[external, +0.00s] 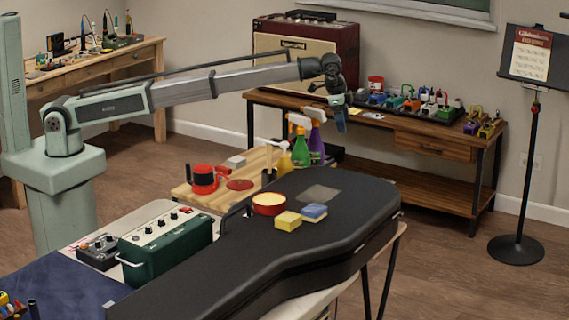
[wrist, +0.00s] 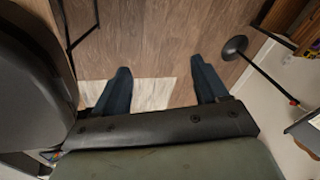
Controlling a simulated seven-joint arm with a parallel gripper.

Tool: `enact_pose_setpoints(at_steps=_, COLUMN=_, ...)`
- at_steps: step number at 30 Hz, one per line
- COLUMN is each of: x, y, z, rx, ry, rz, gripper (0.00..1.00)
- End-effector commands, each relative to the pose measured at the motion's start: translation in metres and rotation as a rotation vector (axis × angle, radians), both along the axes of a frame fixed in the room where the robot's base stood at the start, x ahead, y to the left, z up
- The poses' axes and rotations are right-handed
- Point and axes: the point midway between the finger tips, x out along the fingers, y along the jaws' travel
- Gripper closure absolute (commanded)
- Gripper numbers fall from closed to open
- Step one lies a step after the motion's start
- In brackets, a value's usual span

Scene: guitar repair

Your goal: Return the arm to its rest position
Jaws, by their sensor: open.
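My arm reaches out to the right from its column in the external view, with my gripper (external: 341,108) raised above and behind the black guitar case (external: 290,235). In the wrist view my gripper (wrist: 160,88) shows two dark blue fingers spread wide apart. The guitar case also shows at the left edge of the wrist view (wrist: 30,75). My gripper touches nothing that I can see.
Spray bottles (external: 301,150) stand below my gripper. A wooden bench (external: 430,145) with pedals is behind. A music stand (external: 531,130) is at right.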

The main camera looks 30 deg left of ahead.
Motion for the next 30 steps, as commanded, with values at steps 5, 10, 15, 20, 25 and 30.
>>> enact_pose_setpoints(at_steps=5, x=0.089, y=0.071, z=-0.011, rx=0.021, ry=-0.039, rz=0.074, gripper=0.27)
enact_pose_setpoints(at_steps=10, x=0.162, y=0.144, z=-0.021, rx=0.048, ry=-0.074, rz=0.137, gripper=0.27)
enact_pose_setpoints(at_steps=15, x=0.226, y=0.224, z=-0.034, rx=0.077, ry=-0.104, rz=0.202, gripper=0.27)
enact_pose_setpoints(at_steps=20, x=0.245, y=0.303, z=-0.091, rx=0.075, ry=-0.103, rz=0.296, gripper=0.27)
enact_pose_setpoints(at_steps=25, x=0.245, y=0.382, z=-0.16, rx=0.056, ry=-0.093, rz=0.414, gripper=0.27)
enact_pose_setpoints(at_steps=30, x=0.235, y=0.455, z=-0.221, rx=0.038, ry=-0.081, rz=0.526, gripper=0.27)
